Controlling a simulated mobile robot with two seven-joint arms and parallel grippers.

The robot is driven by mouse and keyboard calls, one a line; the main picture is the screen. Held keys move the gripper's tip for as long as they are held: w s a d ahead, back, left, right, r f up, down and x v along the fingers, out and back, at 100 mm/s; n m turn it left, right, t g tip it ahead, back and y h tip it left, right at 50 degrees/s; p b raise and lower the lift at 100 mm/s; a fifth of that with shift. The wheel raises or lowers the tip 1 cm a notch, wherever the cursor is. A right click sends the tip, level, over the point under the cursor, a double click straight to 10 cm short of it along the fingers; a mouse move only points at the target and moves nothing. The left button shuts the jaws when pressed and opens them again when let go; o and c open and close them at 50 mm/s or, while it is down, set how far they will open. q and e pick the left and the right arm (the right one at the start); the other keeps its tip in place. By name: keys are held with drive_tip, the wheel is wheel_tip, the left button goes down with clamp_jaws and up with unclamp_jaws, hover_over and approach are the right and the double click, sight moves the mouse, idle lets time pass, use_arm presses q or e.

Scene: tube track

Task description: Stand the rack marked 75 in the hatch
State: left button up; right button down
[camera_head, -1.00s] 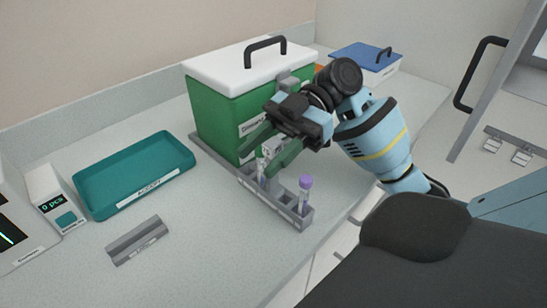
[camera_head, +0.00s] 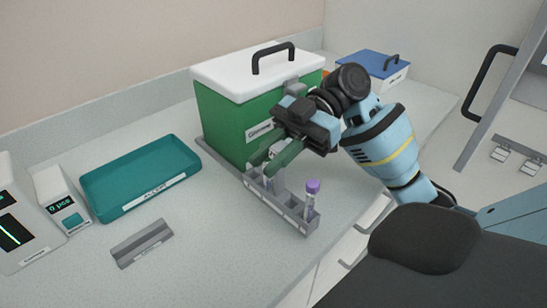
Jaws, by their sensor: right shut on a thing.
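A long grey rack (camera_head: 284,207) stands on the counter in front of the green box, with a label strip along its side too small to read. A purple-capped tube (camera_head: 311,195) stands upright near its front end. The rack appears to rest on the counter. My left gripper is out of view. I cannot make out a hatch or the marking 75.
A green box (camera_head: 222,122) with a white handled lid stands right behind the rack. A teal tray (camera_head: 142,180), a small grey block (camera_head: 142,243) and a counter display (camera_head: 62,200) are to the left. A blue-lidded box (camera_head: 372,64) stands at the back. The front counter is clear.

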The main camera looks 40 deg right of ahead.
drive_tip(key=s+a+r+p, duration=0.1)
drive_tip(key=s+r+p, duration=0.1)
drive_tip(key=s, duration=0.6)
drive_tip(key=s+a+r+p, duration=0.1)
drive_tip(key=s+a+r, duration=0.1)
drive_tip(key=s, duration=0.5)
drive_tip(key=shift+s+a+r+p, duration=0.15)
drive_tip(key=shift+s+r+p, duration=0.15)
drive_tip(key=shift+s+p, duration=0.1)
drive_tip(key=shift+w, duration=0.2)
idle(0.3)
